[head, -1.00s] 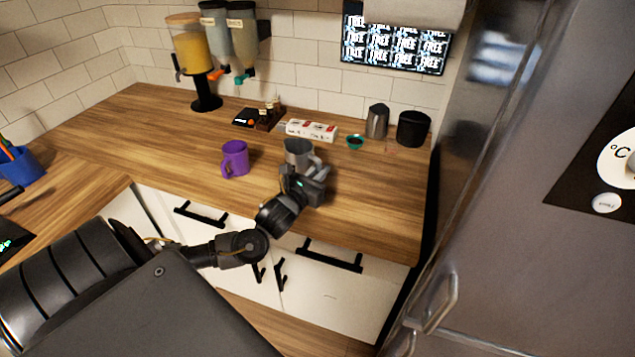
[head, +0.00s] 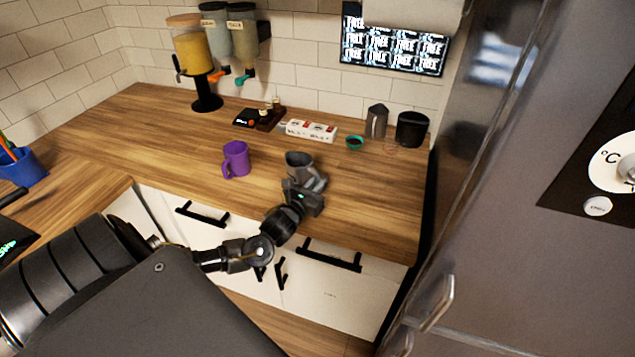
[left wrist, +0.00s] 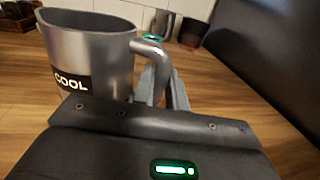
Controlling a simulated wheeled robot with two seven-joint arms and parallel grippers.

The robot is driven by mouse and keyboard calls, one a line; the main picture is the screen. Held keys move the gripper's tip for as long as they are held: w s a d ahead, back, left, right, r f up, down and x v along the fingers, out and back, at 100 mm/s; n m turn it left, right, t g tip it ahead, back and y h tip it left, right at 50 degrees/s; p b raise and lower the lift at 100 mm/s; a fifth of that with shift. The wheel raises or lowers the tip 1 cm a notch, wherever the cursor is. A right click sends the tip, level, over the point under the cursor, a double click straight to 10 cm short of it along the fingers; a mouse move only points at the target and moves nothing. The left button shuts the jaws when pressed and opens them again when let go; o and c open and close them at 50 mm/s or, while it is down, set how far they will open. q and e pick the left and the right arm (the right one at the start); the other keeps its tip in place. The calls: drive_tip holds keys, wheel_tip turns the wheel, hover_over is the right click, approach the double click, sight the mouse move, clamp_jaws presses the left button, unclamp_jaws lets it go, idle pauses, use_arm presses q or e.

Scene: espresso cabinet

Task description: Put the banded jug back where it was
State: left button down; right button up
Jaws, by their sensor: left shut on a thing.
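The banded jug (head: 299,160) is a grey metal jug over the right half of the wooden counter. In the left wrist view the jug (left wrist: 90,50) shows a black label band reading "COOL" and a handle on its right. My left gripper (head: 306,183) is shut on the jug's handle, on the near side of the jug. In the left wrist view, the gripper fingers (left wrist: 165,90) are at the handle. The jug's base is hidden by the gripper, so I cannot tell whether it touches the counter. My right gripper is not in view.
A purple mug (head: 236,159) stands left of the jug. Behind are a white box (head: 310,131), a small green bowl (head: 355,144), another metal jug (head: 376,121) and a black canister (head: 412,129). A steel fridge (head: 500,200) bounds the right side. The counter right of the jug is clear.

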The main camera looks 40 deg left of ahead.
use_arm(q)
drive_tip(key=shift+f, duration=0.15)
drive_tip(key=c, duration=1.4)
unclamp_jaws()
drive_tip(key=shift+r, duration=0.2)
drive_tip(key=shift+s+d+f, duration=0.1)
drive_tip(key=shift+s+f, duration=0.05)
drive_tip(key=shift+s, duration=0.2)
drive_tip(key=s, duration=0.3)
drive_tip(key=s+d+b, duration=0.1)
drive_tip(key=s, duration=0.3)
drive_tip(key=s+b, duration=0.1)
drive_tip(key=s, duration=0.3)
drive_tip(key=shift+s+d, duration=0.15)
drive_tip(key=shift+d, duration=0.1)
drive_tip(key=shift+d, duration=0.1)
